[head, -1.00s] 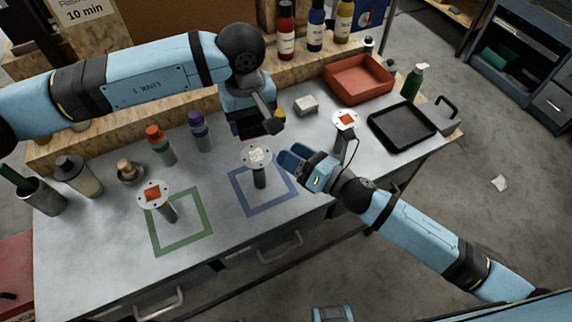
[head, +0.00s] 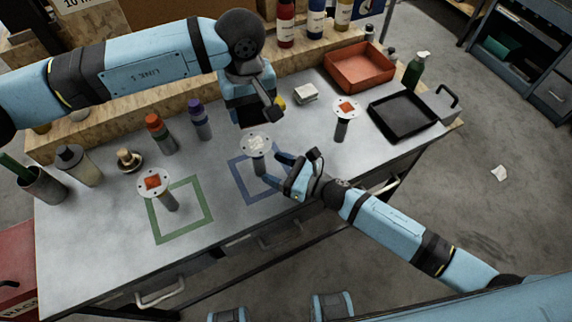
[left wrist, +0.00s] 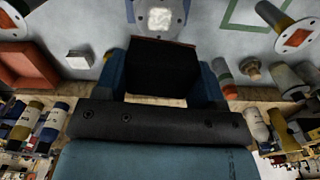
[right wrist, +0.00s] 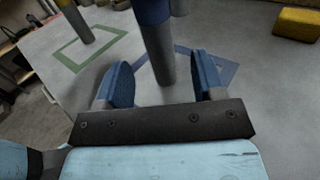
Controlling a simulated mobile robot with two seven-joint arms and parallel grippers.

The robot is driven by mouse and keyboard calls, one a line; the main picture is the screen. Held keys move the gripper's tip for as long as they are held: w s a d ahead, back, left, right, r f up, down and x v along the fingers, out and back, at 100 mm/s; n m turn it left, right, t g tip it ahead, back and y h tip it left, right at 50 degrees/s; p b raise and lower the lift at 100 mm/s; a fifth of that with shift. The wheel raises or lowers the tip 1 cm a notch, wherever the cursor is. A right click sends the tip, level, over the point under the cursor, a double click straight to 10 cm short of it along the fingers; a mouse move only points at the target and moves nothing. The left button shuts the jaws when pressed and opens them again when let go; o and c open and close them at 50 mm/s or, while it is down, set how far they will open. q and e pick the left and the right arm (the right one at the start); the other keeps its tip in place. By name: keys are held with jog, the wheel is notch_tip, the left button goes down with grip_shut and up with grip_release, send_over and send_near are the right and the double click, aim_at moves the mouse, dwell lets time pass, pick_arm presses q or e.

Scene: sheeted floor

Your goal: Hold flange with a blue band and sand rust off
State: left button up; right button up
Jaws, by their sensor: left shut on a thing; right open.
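The flange (head: 256,143) inside the blue square stands upright on a grey post, its round plate bearing a pale square patch. The right wrist view shows a blue band (right wrist: 152,10) high on that post. My left gripper (head: 268,112) is shut on a dark block (left wrist: 160,70) with a reddish-brown edge, behind and above this flange. The flange plate also shows at the top of the left wrist view (left wrist: 161,19). My right gripper (head: 273,170) is open at the post, with its fingers to either side of it in the right wrist view; I see no grip.
Two other flanges with orange patches stand on posts, one by the green square (head: 153,181) and one to the right (head: 346,106). Behind are a pale block (head: 306,93), a red tray (head: 361,66) and bottles. A black tray (head: 402,116) lies at right.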

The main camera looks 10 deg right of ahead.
aim_at(264, 164)
jog(key=shift+x, duration=2.45)
jog(key=c, duration=1.1)
